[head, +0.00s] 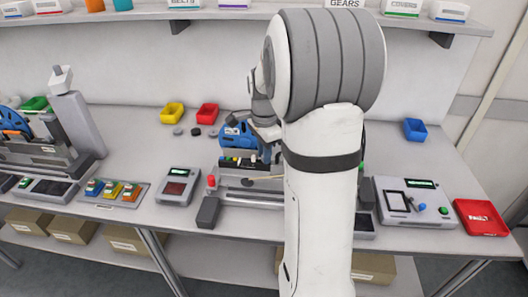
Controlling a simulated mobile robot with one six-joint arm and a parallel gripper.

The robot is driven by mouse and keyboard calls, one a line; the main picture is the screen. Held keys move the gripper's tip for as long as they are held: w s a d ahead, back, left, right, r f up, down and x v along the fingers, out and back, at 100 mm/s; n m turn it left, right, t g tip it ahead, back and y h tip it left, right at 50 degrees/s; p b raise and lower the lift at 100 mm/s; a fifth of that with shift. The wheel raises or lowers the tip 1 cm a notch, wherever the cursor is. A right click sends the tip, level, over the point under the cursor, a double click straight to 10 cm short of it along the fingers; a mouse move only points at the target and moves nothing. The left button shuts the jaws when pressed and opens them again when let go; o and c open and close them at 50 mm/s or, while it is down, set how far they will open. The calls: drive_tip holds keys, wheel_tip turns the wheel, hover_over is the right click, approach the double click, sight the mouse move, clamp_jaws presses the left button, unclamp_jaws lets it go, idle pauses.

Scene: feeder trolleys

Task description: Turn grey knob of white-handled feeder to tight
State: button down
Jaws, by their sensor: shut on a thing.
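A blue feeder (236,136) stands on the grey fixture in the middle of the bench, partly behind my arm. I cannot make out a white handle on this feeder or the knob's setting. Another blue feeder (14,122) stands in a fixture at the far left.
Yellow (172,113) and red (207,113) bins stand behind. A grey device with a dark screen (179,187) is left of the fixture. A control panel (416,215) and a red tray (481,217) are at the right. A shelf of boxes runs above.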

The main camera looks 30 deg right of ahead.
idle(0.3)
drive_tip(key=c, duration=1.3)
unclamp_jaws()
drive_tip(key=shift+r, duration=0.1)
wheel_tip(320, 180, up, 8)
drive_tip(key=shift+w+f, duration=0.1)
drive_tip(key=shift+f, duration=0.15)
drive_tip(key=shift+a+r, duration=0.1)
drive_tip(key=shift+a, duration=0.1)
drive_tip(key=s+a+f+n+t, duration=0.1)
drive_tip(key=s+a+n, duration=0.6)
drive_tip(key=s+n, duration=0.1)
drive_tip(key=s+a+f+n+t, duration=0.2)
drive_tip(key=s+a+n, duration=0.5)
drive_tip(key=s+n, duration=0.2)
drive_tip(key=shift+s+n, duration=0.3)
drive_tip(key=shift+s, duration=0.9)
